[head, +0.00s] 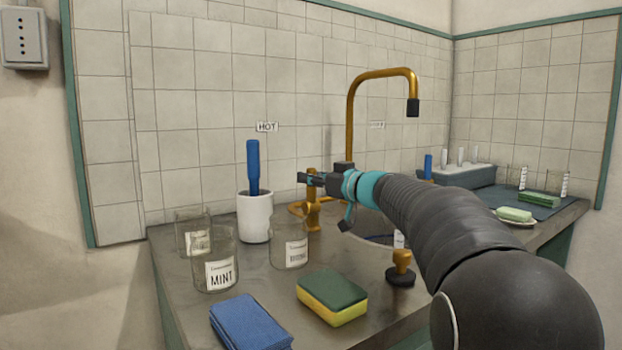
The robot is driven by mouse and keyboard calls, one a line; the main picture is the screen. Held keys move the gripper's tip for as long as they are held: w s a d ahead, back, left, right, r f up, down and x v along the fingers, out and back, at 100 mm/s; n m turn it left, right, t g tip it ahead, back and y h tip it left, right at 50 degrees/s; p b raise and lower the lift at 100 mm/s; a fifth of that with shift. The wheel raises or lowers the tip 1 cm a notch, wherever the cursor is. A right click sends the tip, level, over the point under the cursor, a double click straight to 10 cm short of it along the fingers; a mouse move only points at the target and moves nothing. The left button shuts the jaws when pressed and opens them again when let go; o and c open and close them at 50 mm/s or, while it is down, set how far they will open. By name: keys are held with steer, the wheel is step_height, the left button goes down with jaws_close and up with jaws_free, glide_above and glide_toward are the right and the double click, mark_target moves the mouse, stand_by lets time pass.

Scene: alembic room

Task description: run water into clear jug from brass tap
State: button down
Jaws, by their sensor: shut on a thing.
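The brass tap (350,120) rises behind the sink (378,239) and arches right to a black-tipped outlet. No stream shows below the outlet in the part I can see. My gripper (308,179) is shut on the brass tap handle (313,214), left of the spout and below the HOT label (267,127). I cannot make out the clear jug for certain. My arm hides most of the sink; a small white patch (399,239) shows at its edge.
Clear labelled jars, one the MINT jar (214,255), stand left by a white pot (255,218) with a blue-handled tool. A sponge (333,297), blue cloth (248,322) and brass-knobbed stopper (401,268) lie in front. Soap (514,214) and a grey tray (468,175) are right.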

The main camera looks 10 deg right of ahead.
steer(key=shift+f, duration=0.15)
steer(key=b, duration=0.3)
steer(key=shift+s+f, duration=0.1)
steer(key=shift+f, duration=0.1)
steer(key=b, duration=0.2)
steer(key=shift+s+d+t+y+b, duration=0.1)
steer(key=shift+s+t+y+b, duration=0.05)
steer(key=shift+t+y+b, duration=0.15)
steer(key=shift+b, duration=0.5)
steer(key=shift+s+r+b, duration=0.15)
steer(key=shift+r+b, duration=0.15)
steer(key=shift+b, duration=0.15)
steer(key=c, duration=0.9)
jaws_free()
steer(key=shift+c, duration=0.2)
